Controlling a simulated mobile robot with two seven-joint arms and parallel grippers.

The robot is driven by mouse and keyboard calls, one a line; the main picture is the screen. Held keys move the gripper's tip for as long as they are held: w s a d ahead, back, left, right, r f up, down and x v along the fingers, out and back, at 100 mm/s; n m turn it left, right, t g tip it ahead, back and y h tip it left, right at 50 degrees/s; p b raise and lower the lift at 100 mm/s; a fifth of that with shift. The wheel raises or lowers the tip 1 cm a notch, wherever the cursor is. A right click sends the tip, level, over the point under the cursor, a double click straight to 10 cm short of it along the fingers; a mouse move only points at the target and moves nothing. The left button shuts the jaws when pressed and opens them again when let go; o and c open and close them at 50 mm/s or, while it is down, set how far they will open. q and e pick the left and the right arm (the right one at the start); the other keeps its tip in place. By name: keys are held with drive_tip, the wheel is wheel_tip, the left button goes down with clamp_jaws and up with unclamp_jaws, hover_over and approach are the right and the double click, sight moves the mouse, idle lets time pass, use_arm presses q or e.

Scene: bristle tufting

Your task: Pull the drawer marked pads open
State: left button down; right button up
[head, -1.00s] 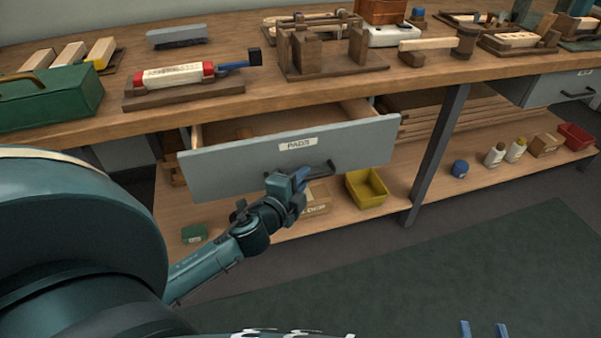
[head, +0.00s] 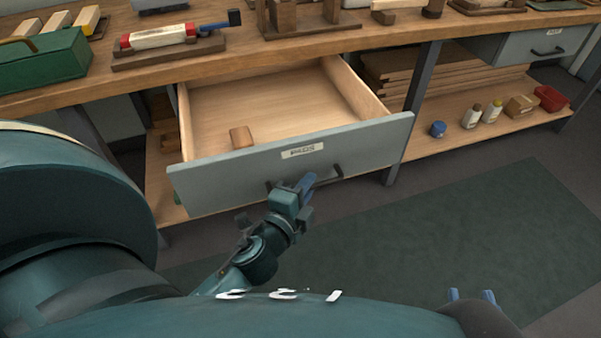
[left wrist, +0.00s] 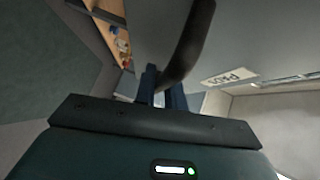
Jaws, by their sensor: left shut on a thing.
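The grey drawer marked PADS (head: 230,176) stands well out from under the bench, and its wooden inside shows. A small brown block (head: 241,137) lies in it near the front left. My left gripper (head: 308,183) is at the dark bar handle (head: 331,175) on the drawer front and is shut on it. In the left wrist view the blue fingers (left wrist: 160,85) meet the dark handle (left wrist: 190,45), with the PADS label (left wrist: 229,77) to the right. My right gripper (head: 472,296) shows only as two blue fingertips, apart, at the bottom edge, with nothing between them.
The bench top holds a green toolbox (head: 42,62), a brush block in a wooden holder (head: 158,38) and wooden jigs. Another grey drawer (head: 530,44) at the right is shut. Bottles and a red bin (head: 550,98) stand on the lower shelf. The floor mat (head: 440,220) is clear.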

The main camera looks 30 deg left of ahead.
use_arm(q)
drive_tip(key=shift+s+d, duration=0.45)
drive_tip(key=shift+d, duration=0.1)
use_arm(e)
drive_tip(key=shift+a+f, duration=0.1)
use_arm(q)
drive_tip(key=c, duration=1.5)
unclamp_jaws()
use_arm(e)
drive_tip(key=shift+r, duration=0.2)
